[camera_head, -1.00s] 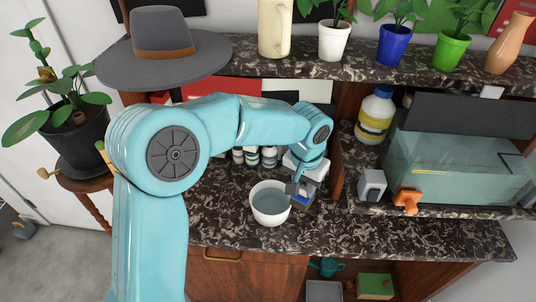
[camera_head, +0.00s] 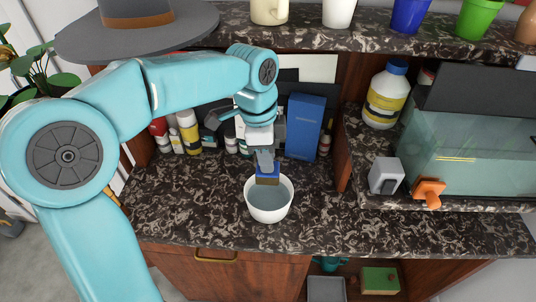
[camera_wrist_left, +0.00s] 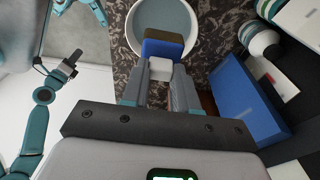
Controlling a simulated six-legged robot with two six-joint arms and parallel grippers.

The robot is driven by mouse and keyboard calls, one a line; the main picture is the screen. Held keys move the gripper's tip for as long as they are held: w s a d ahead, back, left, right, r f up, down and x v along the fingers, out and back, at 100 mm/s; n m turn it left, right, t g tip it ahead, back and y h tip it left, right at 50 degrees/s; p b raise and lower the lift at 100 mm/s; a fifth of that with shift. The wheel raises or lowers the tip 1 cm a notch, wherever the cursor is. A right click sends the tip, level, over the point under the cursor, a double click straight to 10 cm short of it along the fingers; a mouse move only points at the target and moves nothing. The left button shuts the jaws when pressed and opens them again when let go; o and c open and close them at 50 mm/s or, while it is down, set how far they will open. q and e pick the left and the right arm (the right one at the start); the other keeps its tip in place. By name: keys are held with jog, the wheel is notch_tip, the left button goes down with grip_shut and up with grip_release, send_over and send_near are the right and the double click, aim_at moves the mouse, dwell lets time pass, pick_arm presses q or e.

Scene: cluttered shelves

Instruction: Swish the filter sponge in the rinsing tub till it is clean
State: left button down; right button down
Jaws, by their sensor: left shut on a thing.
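The filter sponge (camera_head: 267,175), blue with a brown face, is held in my left gripper (camera_head: 265,164). In the left wrist view the sponge (camera_wrist_left: 163,49) sits between the two grey fingertips, with a pale block behind it. The rinsing tub (camera_head: 256,209) is a white round bowl of greyish water on the dark marbled counter. The sponge overlaps the tub's back rim in the head view; its exact height over the water is unclear. In the left wrist view, what looks like my right gripper (camera_wrist_left: 70,66) is small at the left; its jaws are unclear.
A blue box (camera_head: 305,127) stands behind the tub, with several bottles beside it. A wooden divider is to the right, then a glass tank (camera_head: 465,165), a grey block (camera_head: 386,175) and an orange item (camera_head: 429,190). Counter beside the tub is clear.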

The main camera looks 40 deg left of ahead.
pick_arm(q)
jog(key=shift+d+f+b, duration=0.25)
jog(key=shift+f+b, duration=0.05)
jog(key=shift+f, duration=0.2)
jog(key=f+b, duration=0.2)
jog(key=f, duration=0.1)
jog(key=shift+a+b, duration=0.2)
jog(key=shift+b, duration=0.1)
notch_tip(320, 180, down, 7)
jog(key=b, duration=0.5)
jog(key=shift+d, duration=0.1)
jog(key=shift+w+d, duration=0.4)
jog(key=shift+d, duration=0.1)
jog(key=shift+s+a, duration=0.1)
jog(key=shift+s+a, duration=0.6)
jog(key=shift+a, duration=0.35)
